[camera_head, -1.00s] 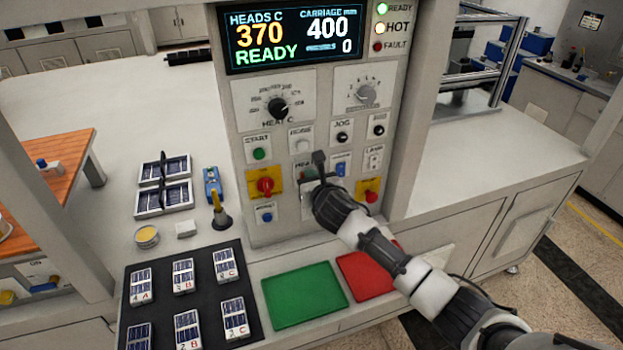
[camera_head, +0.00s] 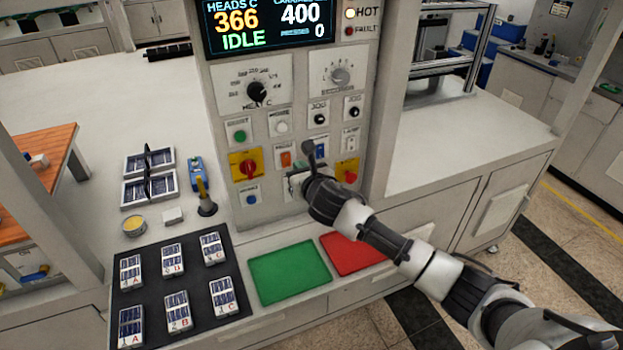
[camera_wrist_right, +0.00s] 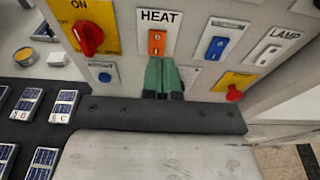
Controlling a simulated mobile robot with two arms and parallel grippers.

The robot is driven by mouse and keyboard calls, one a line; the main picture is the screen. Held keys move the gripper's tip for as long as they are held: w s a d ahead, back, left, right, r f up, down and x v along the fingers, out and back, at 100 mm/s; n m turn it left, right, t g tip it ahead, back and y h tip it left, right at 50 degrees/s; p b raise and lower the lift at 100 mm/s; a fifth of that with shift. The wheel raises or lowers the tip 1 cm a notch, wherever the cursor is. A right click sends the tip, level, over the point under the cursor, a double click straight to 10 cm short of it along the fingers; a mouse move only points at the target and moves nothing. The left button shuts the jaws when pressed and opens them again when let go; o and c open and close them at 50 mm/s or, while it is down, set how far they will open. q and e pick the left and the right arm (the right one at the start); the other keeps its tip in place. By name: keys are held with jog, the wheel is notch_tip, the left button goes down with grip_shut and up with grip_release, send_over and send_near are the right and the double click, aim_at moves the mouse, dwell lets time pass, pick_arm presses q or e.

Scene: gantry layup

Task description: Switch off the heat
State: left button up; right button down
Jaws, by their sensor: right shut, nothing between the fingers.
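The control panel (camera_head: 300,112) stands ahead of me; its display (camera_head: 268,22) reads heads 366 C, IDLE, carriage 400. The orange HEAT rocker switch (camera_wrist_right: 156,41) sits under its HEAT label in the right wrist view, and also shows in the head view (camera_head: 286,159). My right gripper (camera_wrist_right: 164,77) is shut and empty, its green fingertips just below the HEAT switch; whether they touch the panel I cannot tell. In the head view the right gripper (camera_head: 306,160) is in front of the panel's lower part and partly hidden by its wrist. My left gripper is not in view.
Close by are a red rotary knob (camera_wrist_right: 88,38), a blue switch (camera_wrist_right: 215,48) and a red button on yellow (camera_wrist_right: 235,92). A black mat (camera_head: 143,255) with several cells, a green tray (camera_head: 270,289) and a red tray (camera_head: 350,262) lie below the panel.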

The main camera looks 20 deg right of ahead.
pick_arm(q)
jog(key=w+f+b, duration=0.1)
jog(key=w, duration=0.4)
pick_arm(e)
jog(key=shift+s+r, duration=1.45)
jog(key=shift+s, duration=1.65)
jog(key=s+a+f+m+g, duration=0.3)
jog(key=s+f+m+g, duration=0.2)
jog(key=s+f+m, duration=0.8)
jog(key=s+d+f+m+g, duration=0.15)
jog(key=s+m+g, duration=0.25)
jog(key=s+m, duration=0.65)
jog(key=s+d+f+m+g, duration=0.1)
jog(key=s+f+m+g, duration=0.15)
jog(key=s+m, duration=0.85)
jog(key=s+f+g+b, duration=0.25)
jog(key=f+b, duration=0.55)
jog(key=f, duration=2.7)
pick_arm(q)
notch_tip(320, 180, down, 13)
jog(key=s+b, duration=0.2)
jog(key=b, duration=0.2)
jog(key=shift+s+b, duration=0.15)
jog(key=shift+b, duration=0.2)
pick_arm(e)
jog(key=s+d+f, duration=0.2)
jog(key=s+f, duration=1.4)
jog(key=f, duration=0.3)
jog(key=shift+d+g+h, duration=0.3)
jog(key=shift+g, duration=0.1)
